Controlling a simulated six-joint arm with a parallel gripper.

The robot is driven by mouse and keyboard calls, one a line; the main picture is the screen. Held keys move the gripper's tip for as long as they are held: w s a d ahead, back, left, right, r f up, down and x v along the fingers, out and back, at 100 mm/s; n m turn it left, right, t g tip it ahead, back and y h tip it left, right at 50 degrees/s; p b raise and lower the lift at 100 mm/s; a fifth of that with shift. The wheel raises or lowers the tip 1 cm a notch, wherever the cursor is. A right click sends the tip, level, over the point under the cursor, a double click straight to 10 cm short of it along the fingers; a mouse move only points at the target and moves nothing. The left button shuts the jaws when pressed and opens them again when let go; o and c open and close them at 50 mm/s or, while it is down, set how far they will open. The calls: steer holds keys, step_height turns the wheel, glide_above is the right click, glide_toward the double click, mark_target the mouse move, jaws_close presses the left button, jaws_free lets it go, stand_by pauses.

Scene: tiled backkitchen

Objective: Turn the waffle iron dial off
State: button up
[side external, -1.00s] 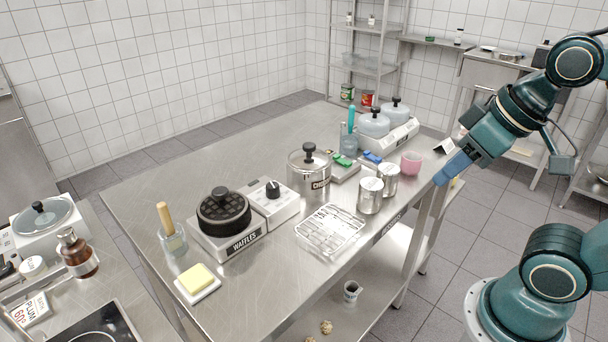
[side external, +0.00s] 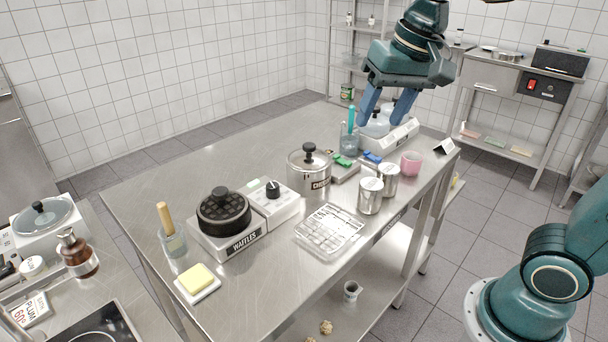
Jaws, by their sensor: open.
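The waffle iron (side external: 224,220) stands on the left part of the steel table, a round black plate with a knob on a white base labelled WAFFLES. Its dial (side external: 273,189) is a black knob with a light pointer mark on the white control box to the right of the plate. The exact setting is too small to read. My gripper (side external: 383,119) is open, its two blue fingers pointing down over the far right end of the table. It appears at the white double-pot warmer (side external: 402,135), well away from the dial; whether it touches the pots I cannot tell.
A lidded pot (side external: 309,170) stands just right of the dial. A wire rack (side external: 331,230), two steel canisters (side external: 370,196) and a pink cup (side external: 411,163) lie along the right edge. A butter dish (side external: 197,283) and a glass with a wooden handle (side external: 172,241) stand left.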

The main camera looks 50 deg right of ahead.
steer(key=w+a+f+m+g, duration=0.1)
steer(key=w+a+m+g, duration=0.2)
steer(key=w, duration=0.9)
steer(key=m, duration=0.6)
glide_above(272, 185)
step_height(272, 185, down, 6)
steer(key=f, duration=0.1)
steer(key=shift+r+g, duration=0.25)
steer(key=shift+g, duration=0.05)
steer(key=shift+f, duration=6.85)
steer(key=c, duration=1)
steer(key=shift+o, duration=0.2)
steer(key=shift+n, duration=0.3)
